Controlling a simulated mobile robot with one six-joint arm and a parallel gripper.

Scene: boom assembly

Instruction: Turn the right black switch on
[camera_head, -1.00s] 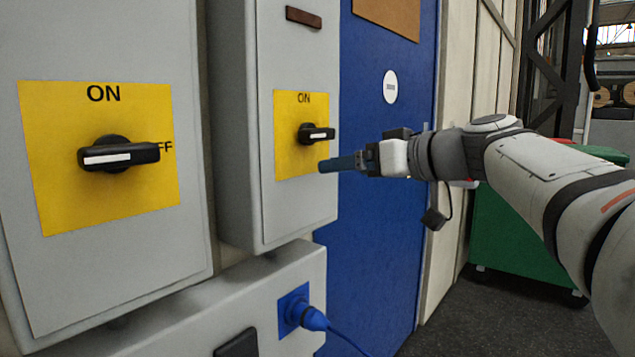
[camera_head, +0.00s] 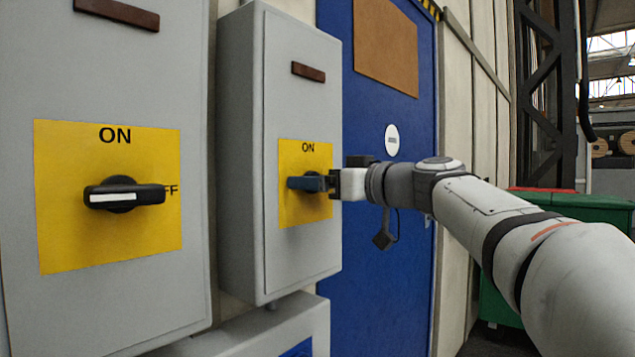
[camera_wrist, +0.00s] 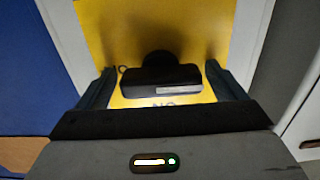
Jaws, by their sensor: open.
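The right black switch sits on a yellow plate (camera_head: 300,212) on the right grey box. In the wrist view the black switch (camera_wrist: 160,80) lies between the two fingers of my gripper (camera_wrist: 157,88), its handle crosswise with a pale stripe at one end. The fingers are open, one on either side, with yellow showing between them and the handle. In the head view my gripper (camera_head: 308,183) is in front of the plate and hides most of the switch. The left black switch (camera_head: 124,195) has its handle horizontal, pointing at the partly covered OFF mark.
The left grey box (camera_head: 120,300) stands beside the right grey box (camera_head: 290,100). A blue door (camera_head: 380,270) is to the right behind my arm. A green bin (camera_head: 580,207) stands further right. Another grey box (camera_head: 250,340) is below.

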